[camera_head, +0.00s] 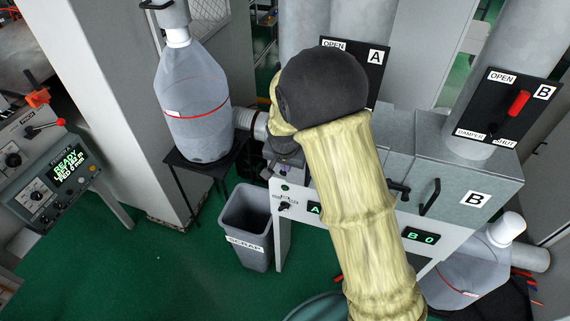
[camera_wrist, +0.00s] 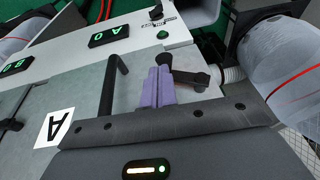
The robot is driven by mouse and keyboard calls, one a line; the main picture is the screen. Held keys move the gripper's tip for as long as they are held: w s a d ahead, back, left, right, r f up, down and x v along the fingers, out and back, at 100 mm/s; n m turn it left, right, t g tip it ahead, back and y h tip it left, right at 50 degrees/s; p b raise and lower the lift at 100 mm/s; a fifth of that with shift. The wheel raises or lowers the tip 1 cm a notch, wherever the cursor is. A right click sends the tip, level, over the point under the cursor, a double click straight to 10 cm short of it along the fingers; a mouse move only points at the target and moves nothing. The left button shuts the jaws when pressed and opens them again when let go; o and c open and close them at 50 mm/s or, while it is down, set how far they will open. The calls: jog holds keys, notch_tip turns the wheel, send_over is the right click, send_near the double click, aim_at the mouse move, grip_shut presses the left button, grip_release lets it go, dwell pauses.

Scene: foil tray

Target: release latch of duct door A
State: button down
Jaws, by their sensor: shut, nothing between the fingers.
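Duct door A is the grey lid in the wrist view, marked by a white A label (camera_wrist: 55,128). A long black bar handle (camera_wrist: 113,85) stands on it. The black latch (camera_wrist: 188,76) is a short lever with a knobbed end, right of the handle at the lid's edge. My gripper (camera_wrist: 158,72) shows as two purple fingers, shut together and empty, between handle and latch. The fingertips are close beside the latch; I cannot tell whether they touch.
Door B (camera_head: 456,180) has its own handle (camera_head: 431,198) on the right. A scrap bin (camera_head: 247,222) stands below. Damper panel A (camera_head: 375,75) is partly covered by my arm.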

jog(key=d+v, duration=0.2)
jog(key=v, duration=1.1)
jog(key=shift+w+r+b, duration=0.2)
jog(key=shift+r+b, duration=0.1)
jog(key=shift+b, duration=0.15)
jog(key=shift+d, duration=0.1)
jog(key=s+d+f+n, duration=0.1)
jog(key=s+d+f, duration=0.1)
jog(key=s+d, duration=0.6)
jog(key=s+d+f+n, duration=0.1)
jog(key=s+d+f, duration=0.2)
jog(key=s+d, duration=0.5)
jog(key=shift+s+d+n+g, duration=0.25)
jog(key=shift+d+n+g, duration=0.15)
jog(key=shift+d, duration=0.15)
